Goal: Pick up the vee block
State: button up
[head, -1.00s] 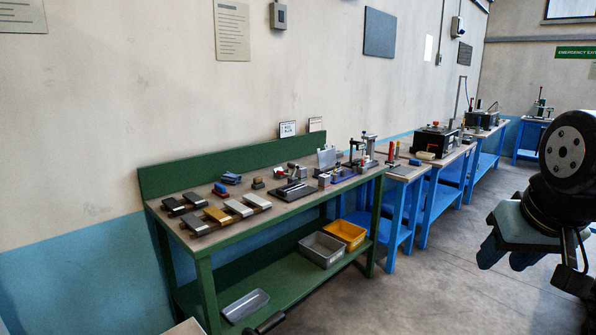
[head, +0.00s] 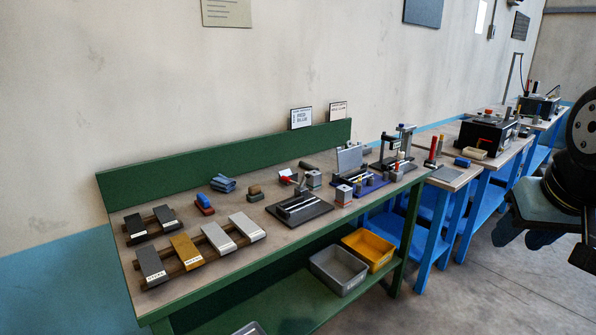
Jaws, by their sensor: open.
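The vee block cannot be told for sure at this size. Two small grey metal blocks stand on the green bench (head: 150,318): one block (head: 344,195) near the front edge, and another block (head: 314,179) farther back. Either may be it. A black plate (head: 300,208) with a pale metal bar lies just left of them. My gripper (head: 523,238) is at the right edge, partly cut off, with its dark fingers apart and nothing seen between them. It is well to the right of the bench, over the floor side, far from the blocks.
Metal bars, such as a brass-coloured one (head: 187,250), lie on rails at the bench's left. Blue cloths (head: 223,183) and small brown blocks (head: 255,193) lie behind. A grey bin (head: 338,270) and yellow bin (head: 368,248) sit on the lower shelf. Blue benches (head: 440,205) continue right.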

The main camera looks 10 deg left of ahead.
aim_at(288, 173)
jog(key=i, duration=1.35)
jog(key=u, duration=0.4)
jog(key=i, duration=1)
jog(key=z, duration=0.05)
